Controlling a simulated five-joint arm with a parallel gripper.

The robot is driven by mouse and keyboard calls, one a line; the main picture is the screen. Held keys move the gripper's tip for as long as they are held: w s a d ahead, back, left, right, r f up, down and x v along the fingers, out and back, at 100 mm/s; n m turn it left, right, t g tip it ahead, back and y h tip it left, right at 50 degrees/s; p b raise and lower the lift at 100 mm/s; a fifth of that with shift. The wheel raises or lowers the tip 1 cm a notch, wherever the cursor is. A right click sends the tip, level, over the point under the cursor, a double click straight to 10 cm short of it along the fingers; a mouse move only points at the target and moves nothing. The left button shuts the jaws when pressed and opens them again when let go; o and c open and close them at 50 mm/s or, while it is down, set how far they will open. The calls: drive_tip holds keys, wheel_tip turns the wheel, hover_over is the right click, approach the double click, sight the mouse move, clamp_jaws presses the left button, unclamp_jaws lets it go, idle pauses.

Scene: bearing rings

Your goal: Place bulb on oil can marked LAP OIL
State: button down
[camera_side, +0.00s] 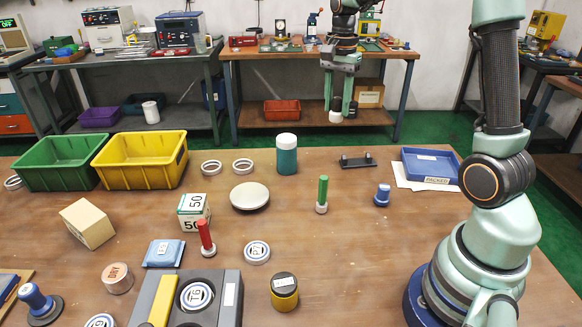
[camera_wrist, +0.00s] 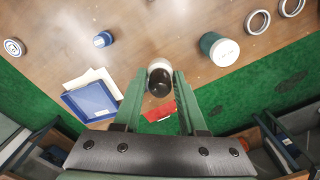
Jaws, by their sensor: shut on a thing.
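My gripper (camera_side: 340,92) is far back in the side view, raised in front of the rear bench. In the wrist view my gripper (camera_wrist: 160,80) is shut on the bulb (camera_wrist: 159,84), a black and whitish rounded thing between its two green fingers. Its white part shows low under the gripper in the side view (camera_side: 336,117). A teal can with a white lid (camera_side: 287,160) stands upright on the table, also in the wrist view (camera_wrist: 219,50). A yellow can with a black top (camera_side: 284,294) stands nearer. I cannot read LAP OIL on either can.
A yellow bin (camera_side: 140,163) and a green bin (camera_side: 57,165) stand at the left. A blue tray (camera_side: 431,168) lies at the right. A dark holder (camera_side: 357,161), green stamp (camera_side: 322,195) and pale disc (camera_side: 249,196) stand around the teal can. Several rings and blocks lie nearer.

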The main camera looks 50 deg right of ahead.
drive_tip(key=w, duration=0.7)
drive_tip(key=m, duration=0.2)
hover_over(286, 138)
drive_tip(key=f, duration=0.1)
drive_tip(key=shift+f, duration=3.85)
drive_tip(key=shift+f, duration=0.1)
drive_tip(key=shift+c, duration=2.3)
unclamp_jaws()
